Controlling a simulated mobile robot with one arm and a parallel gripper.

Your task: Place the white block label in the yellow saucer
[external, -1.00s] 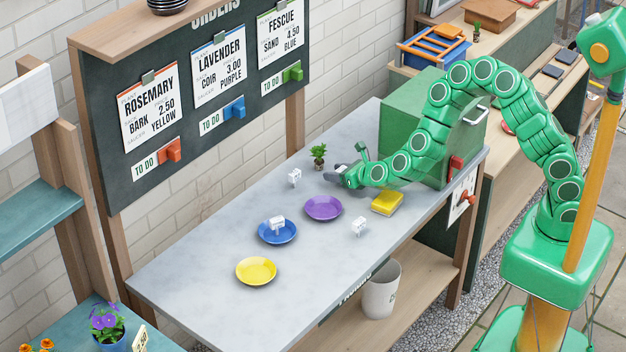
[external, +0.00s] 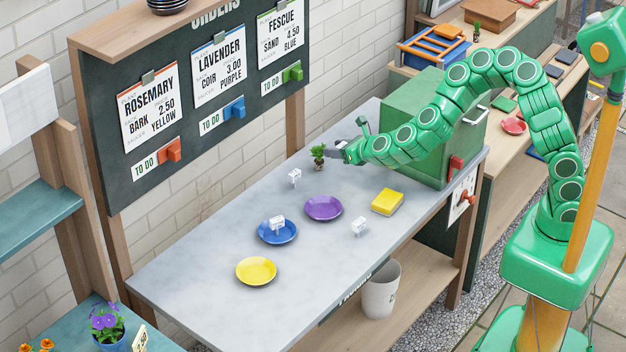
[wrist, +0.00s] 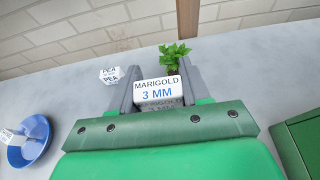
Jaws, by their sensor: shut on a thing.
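My gripper (external: 342,151) is shut on a white block label (wrist: 158,93) reading "MARIGOLD 3 MM", which sits between the fingers in the wrist view. The gripper is near the back of the table, beside the small green plant. I cannot tell its exact height. The yellow saucer (external: 257,271) lies empty at the near left of the table, well away from the gripper. Other white block labels show: one (external: 294,177) left of the plant, reading "PEA" in the wrist view (wrist: 110,75), one (external: 277,223) in the blue saucer, and one (external: 359,227) near the front edge.
The blue saucer (external: 262,236) and empty purple saucer (external: 323,208) lie between my gripper and the yellow saucer. A yellow sponge-like block (external: 387,202) lies near the front edge. The plant (external: 318,156) is close to my fingertips. A green box (external: 430,120) stands at right.

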